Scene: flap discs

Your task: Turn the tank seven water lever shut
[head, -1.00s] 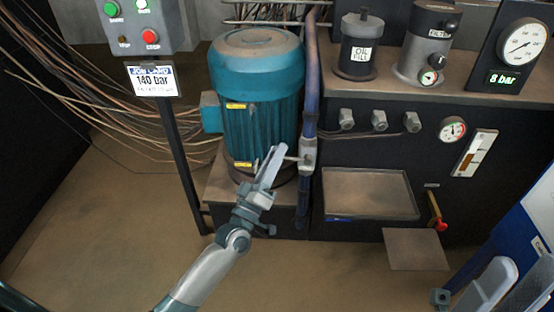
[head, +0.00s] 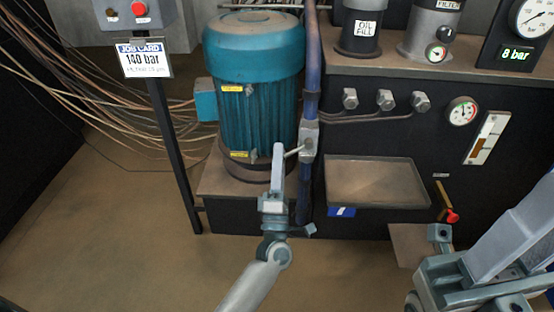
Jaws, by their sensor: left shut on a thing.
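A blue vertical pipe (head: 313,70) carries a grey valve body (head: 309,139) beside the motor. A thin pale lever (head: 294,152) sticks out from the valve to the left. My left gripper (head: 278,152) is shut on the lever's outer end; its fingers hide that end. No tank seven label shows, so I cannot tell from lettering which tank this lever serves. My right gripper (head: 530,235) is large at the lower right, its fingers apart and empty, partly cut off by the frame edge.
A teal motor (head: 252,85) stands left of the pipe. A shallow tray (head: 330,180) and a small red-handled part (head: 452,216) are on the dark cabinet to the right. A signed post (head: 172,150) and loose cables stand left. The floor at lower left is clear.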

